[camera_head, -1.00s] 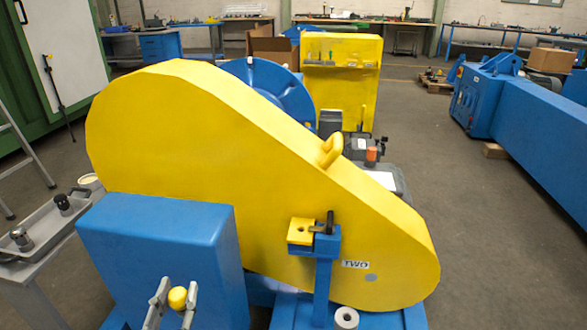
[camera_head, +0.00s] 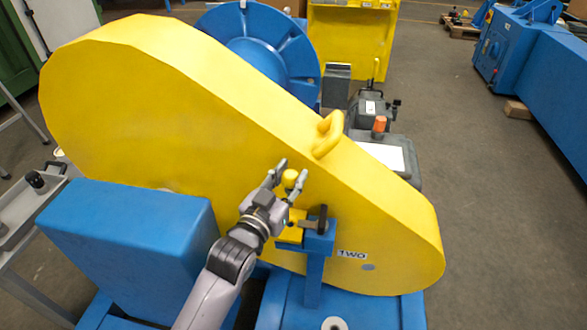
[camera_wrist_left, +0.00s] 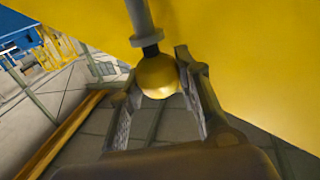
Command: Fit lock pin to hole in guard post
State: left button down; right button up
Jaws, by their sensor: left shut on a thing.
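My left gripper (camera_head: 293,169) is shut on the lock pin by its yellow ball knob (camera_head: 290,179). In the left wrist view the knob (camera_wrist_left: 157,76) sits between the fingers, and the pin's grey shaft (camera_wrist_left: 140,18) with a collar points away from the gripper. The blue guard post (camera_head: 314,275) stands in front of the yellow guard, with a black handle (camera_head: 322,218) at its top. A yellow tab (camera_head: 289,236) is beside the post top, partly hidden by my gripper. The pin is above the tab, apart from the post. The hole is not clearly visible. My right gripper is out of view.
The large yellow guard (camera_head: 150,110) rises close behind my gripper, with a yellow loop handle (camera_head: 329,135) on its sloping edge. A blue box-shaped housing (camera_head: 125,245) stands at left. Open floor (camera_head: 500,200) lies to the right.

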aim_at(289, 193)
pick_arm(q)
jog(key=shift+s, duration=0.1)
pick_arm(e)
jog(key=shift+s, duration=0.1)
